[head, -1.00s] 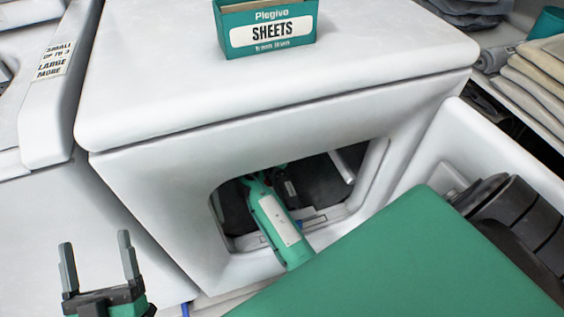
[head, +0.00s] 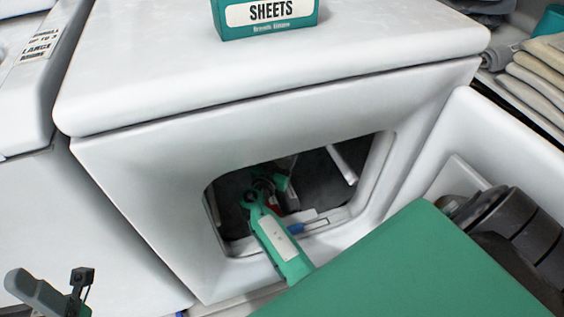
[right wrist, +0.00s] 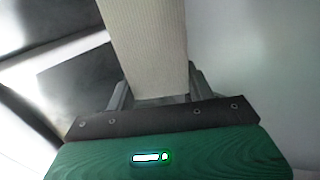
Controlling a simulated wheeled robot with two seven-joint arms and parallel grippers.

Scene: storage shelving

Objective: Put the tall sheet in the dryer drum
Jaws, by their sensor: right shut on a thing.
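The white dryer (head: 130,170) has a square door opening into a dark drum (head: 320,185). My right arm reaches through this opening, and its jaws are hard to make out in the head view. In the right wrist view, my right gripper (right wrist: 155,92) is shut on a long, pale, ribbed strip, the tall sheet (right wrist: 145,40), which runs up out of the picture. Dark and grey surfaces lie behind it. My left gripper (head: 60,285) is at the lower left, outside the dryer, empty, with its fingers apart.
A green box labelled SHEETS (head: 265,15) stands on the dryer top. The open white door (head: 500,140) is at the right, beside my arm. Folded cloths (head: 540,75) lie on a shelf at the far right. A pale bar (head: 342,165) shows inside the drum.

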